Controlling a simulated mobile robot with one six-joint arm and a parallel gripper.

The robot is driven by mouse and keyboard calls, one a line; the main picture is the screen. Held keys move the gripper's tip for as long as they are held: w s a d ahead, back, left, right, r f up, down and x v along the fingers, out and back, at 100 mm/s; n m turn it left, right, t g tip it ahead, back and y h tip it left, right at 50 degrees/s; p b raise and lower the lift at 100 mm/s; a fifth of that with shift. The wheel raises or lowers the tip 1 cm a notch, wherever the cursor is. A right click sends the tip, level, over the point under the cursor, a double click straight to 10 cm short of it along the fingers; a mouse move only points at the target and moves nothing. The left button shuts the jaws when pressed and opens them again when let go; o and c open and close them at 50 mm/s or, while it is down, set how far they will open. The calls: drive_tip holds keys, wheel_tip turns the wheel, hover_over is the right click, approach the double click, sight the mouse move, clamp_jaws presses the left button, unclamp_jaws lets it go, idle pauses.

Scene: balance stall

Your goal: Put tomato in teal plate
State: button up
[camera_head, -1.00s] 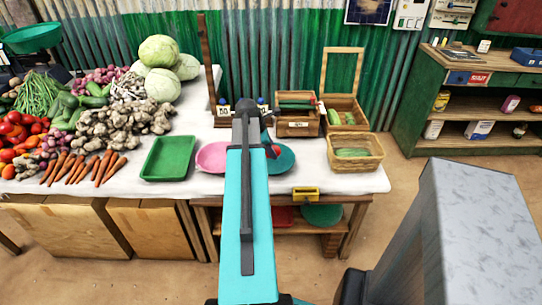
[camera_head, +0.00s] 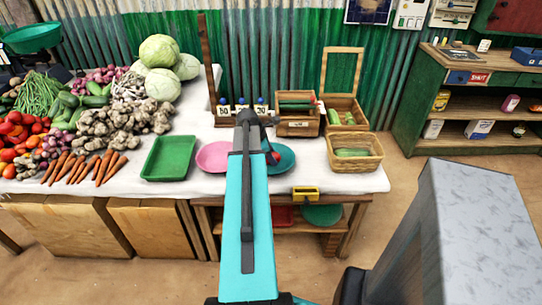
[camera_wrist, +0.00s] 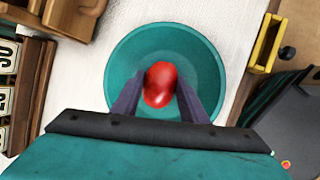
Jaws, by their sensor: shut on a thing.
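The tomato (camera_wrist: 159,84) is red and sits between the two fingers of my gripper (camera_wrist: 160,95) in the wrist view. My gripper is shut on it. The teal plate (camera_wrist: 124,60) is round and lies behind the tomato in the wrist view, so the tomato appears over its middle. In the head view the teal plate (camera_head: 286,160) is partly hidden by my arm, and a bit of the tomato (camera_head: 273,157) shows beside the arm over the plate. I cannot tell the exact height of the tomato above the plate.
A pink plate (camera_head: 214,156) lies left of the teal plate, and a green tray (camera_head: 167,160) further left. A wicker basket (camera_head: 371,163) stands to the right. A yellow box (camera_head: 305,193) is at the table's front edge. Wooden crates (camera_head: 297,128) stand behind.

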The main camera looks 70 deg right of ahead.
drive_tip(key=o, duration=1.1)
drive_tip(key=shift+f, duration=0.1)
drive_tip(key=v, duration=1.2)
drive_tip(key=shift+b, duration=0.45)
drive_tip(key=shift+s, duration=0.1)
